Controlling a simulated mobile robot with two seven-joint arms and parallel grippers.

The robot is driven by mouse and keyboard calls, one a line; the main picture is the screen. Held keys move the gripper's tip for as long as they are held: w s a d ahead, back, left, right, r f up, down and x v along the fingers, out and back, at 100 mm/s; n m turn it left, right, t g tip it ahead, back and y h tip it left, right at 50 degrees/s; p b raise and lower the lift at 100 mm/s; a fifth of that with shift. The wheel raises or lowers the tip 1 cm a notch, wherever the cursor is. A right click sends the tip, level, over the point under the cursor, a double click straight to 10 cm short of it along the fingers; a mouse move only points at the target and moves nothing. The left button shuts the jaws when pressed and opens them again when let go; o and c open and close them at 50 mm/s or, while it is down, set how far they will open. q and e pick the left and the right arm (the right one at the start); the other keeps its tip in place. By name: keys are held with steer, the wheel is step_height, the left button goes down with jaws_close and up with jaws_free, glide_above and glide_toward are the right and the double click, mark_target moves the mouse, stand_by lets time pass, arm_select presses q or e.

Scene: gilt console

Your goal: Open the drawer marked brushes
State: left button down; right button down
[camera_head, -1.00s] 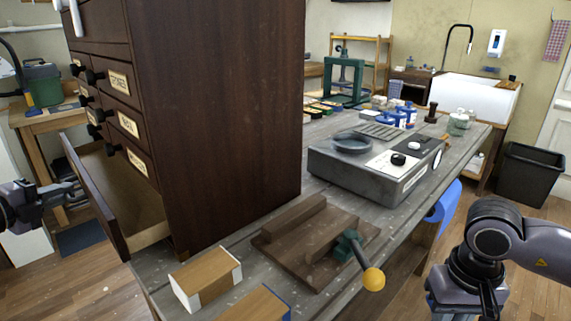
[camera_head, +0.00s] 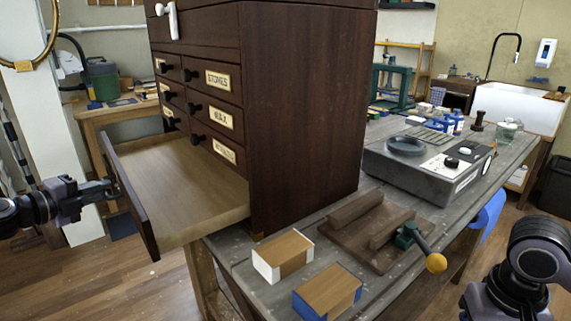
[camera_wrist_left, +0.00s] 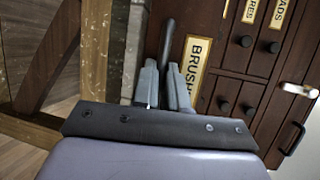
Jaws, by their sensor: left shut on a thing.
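A dark wood cabinet (camera_head: 305,120) stands on the workbench, and its wide bottom drawer (camera_head: 185,190) is pulled well out with a bare, pale interior. My left gripper (camera_head: 110,188) is at the outer face of that drawer. In the left wrist view the gripper (camera_wrist_left: 168,82) is shut on a dark handle (camera_wrist_left: 167,42) beside the label reading "BRUSH" (camera_wrist_left: 196,65), partly cut off by the fingers. In the head view the drawer's label and handle are hidden on its far face. My right arm shows at lower right, but its gripper is out of frame.
Smaller closed drawers with black knobs and labels sit above, including "STONES" (camera_head: 217,79) and "WAX" (camera_head: 221,116). Two wooden blocks (camera_head: 284,256) (camera_head: 327,291), a wooden clamp jig (camera_head: 375,230) and a grey machine (camera_head: 425,165) occupy the bench. Open floor lies below the drawer.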

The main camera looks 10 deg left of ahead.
arm_select(q)
steer(key=shift+s+a, duration=0.1)
steer(key=shift+s, duration=0.05)
arm_select(e)
steer(key=shift+s+a, duration=0.1)
steer(key=shift+s, duration=0.05)
arm_select(q)
steer(key=c, duration=1.2)
jaws_free()
arm_select(e)
steer(key=shift+f, duration=0.2)
steer(key=shift+r, duration=0.2)
steer(key=shift+r+p, duration=0.5)
steer(key=shift+r, duration=0.05)
arm_select(q)
steer(key=shift+p+v, duration=0.6)
steer(key=shift+v, duration=5.4)
arm_select(e)
steer(key=shift+r, duration=0.6)
